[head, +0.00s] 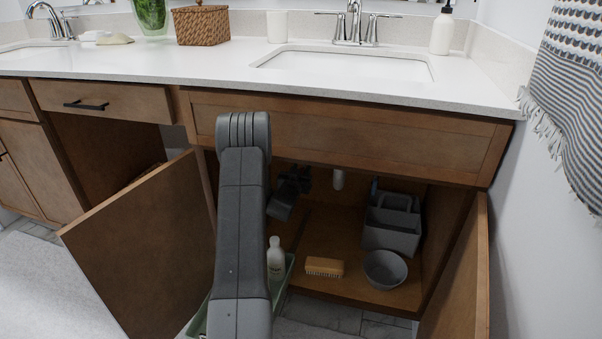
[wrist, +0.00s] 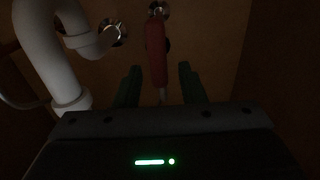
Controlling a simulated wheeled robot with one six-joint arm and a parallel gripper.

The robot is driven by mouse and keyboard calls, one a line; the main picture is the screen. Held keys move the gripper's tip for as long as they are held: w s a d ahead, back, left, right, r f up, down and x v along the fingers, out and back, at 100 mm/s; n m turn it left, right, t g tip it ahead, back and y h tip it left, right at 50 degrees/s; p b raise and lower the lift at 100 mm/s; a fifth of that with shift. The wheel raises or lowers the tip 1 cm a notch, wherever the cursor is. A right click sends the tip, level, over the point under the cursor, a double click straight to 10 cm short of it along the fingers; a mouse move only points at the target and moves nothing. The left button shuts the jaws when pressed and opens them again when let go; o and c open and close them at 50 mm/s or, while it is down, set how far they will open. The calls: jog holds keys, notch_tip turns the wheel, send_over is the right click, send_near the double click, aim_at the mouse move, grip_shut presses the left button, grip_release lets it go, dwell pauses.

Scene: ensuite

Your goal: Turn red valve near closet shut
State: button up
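The red valve handle (wrist: 156,45) shows in the wrist view at the top middle, on a metal fitting at the brown cabinet back wall. It hangs lengthwise down the picture. My gripper (wrist: 160,72) is open, its two fingers left and right of the line of the handle, with a gap on both sides. The handle's lower end lies near the fingertips; the dim light hides the exact depth. In the head view, my gripper (head: 293,180) is a dark shape inside the open cabinet under the right sink, partly behind my arm. The valve is hidden there.
A white drain pipe (wrist: 42,50) curves left of the valve. Open doors stand left (head: 150,245) and right (head: 460,280).

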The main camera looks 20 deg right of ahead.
jog(key=shift+w+d, duration=0.1)
jog(key=shift+w, duration=0.05)
jog(key=shift+c, duration=0.5)
grip_shut()
jog(key=shift+m, duration=0.3)
jog(key=shift+s+d+f+m, duration=0.35)
jog(key=shift+f+m, duration=0.15)
jog(key=shift+m, duration=2.35)
jog(key=shift+s+d+f+m, duration=0.25)
jog(key=shift+d+f+m, duration=0.15)
jog(key=shift+m, duration=2.5)
jog(key=shift+s+d+f+m, duration=0.3)
jog(key=shift+f+m, duration=0.25)
jog(key=shift+m, duration=2.3)
